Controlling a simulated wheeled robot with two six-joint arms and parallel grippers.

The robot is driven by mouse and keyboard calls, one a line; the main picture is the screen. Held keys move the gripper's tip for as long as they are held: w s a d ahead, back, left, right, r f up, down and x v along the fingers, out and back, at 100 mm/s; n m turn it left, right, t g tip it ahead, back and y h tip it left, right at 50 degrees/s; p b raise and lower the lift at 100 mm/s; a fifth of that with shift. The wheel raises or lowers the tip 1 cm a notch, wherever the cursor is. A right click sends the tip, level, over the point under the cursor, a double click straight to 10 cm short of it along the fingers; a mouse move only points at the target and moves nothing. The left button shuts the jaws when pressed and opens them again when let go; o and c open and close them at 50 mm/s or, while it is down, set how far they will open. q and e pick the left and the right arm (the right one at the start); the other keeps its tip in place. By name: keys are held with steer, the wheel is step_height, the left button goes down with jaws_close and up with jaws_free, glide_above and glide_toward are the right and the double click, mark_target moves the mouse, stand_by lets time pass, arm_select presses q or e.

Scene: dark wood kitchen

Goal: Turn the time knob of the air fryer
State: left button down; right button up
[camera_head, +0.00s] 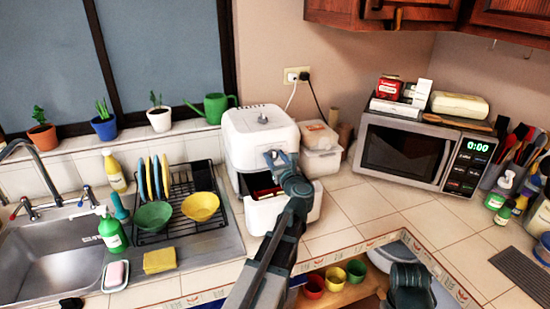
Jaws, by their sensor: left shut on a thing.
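The white air fryer (248,145) stands on the tiled counter, left of the microwave. Its drawer (265,213) is pulled partly out, and something red and dark shows inside. My left gripper (273,156) is at the upper front of the air fryer, above the drawer. It is shut on what seems to be the time knob, which the fingers hide. I cannot tell which way the knob points. A small grey round part (262,118) shows on the air fryer's top. My right gripper is not in view; only a dark part of my right arm shows at the lower right.
A dish rack (178,235) with plates and bowls stands left of the air fryer. A lidded container (320,160) stands close on its right, then the microwave (395,155). Cups (335,277) sit on a shelf below. The counter before the microwave is clear.

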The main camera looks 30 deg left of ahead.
arm_select(q)
steer(key=shift+m, duration=0.4)
steer(key=m, duration=0.4)
steer(key=shift+w+d, duration=0.15)
steer(key=m, duration=0.4)
steer(key=shift+w+d+f, duration=0.1)
steer(key=shift+f, duration=0.1)
steer(key=m, duration=0.5)
steer(key=shift+w+f+b, duration=0.1)
steer(key=shift+f+b, duration=0.05)
steer(key=shift+b, duration=0.2)
steer(key=shift+d+f+m, duration=0.1)
steer(key=shift+f+m, duration=0.1)
steer(key=shift+m, duration=2)
steer(key=shift+c, duration=1.6)
jaws_free()
